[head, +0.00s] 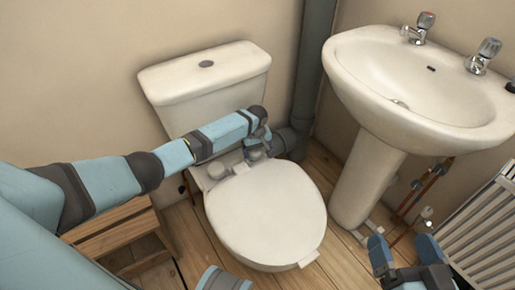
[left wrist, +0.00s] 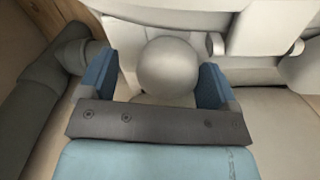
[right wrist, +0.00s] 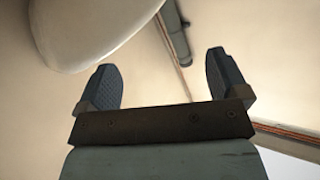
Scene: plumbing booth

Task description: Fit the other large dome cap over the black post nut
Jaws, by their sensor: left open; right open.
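In the left wrist view, a large pale dome cap (left wrist: 167,68) sits between the two fingers of my left gripper (left wrist: 160,82), which is open with gaps beside the cap. In the head view, my left gripper (head: 258,144) is at the back right of the toilet seat, by the cistern. The cap beneath it (head: 256,154) is partly hidden by the fingers. Another rounded cap (head: 217,170) shows at the back left of the seat. I cannot make out the black post nut. My right gripper (head: 405,250) is open and empty, low in front of the basin pedestal.
The closed toilet lid (head: 265,215) lies in front of the caps, with the cistern (head: 205,85) behind. A grey waste pipe (head: 312,75) stands right of it. The basin (head: 415,85), wooden step (head: 120,235) and white slatted radiator (head: 490,235) flank the space.

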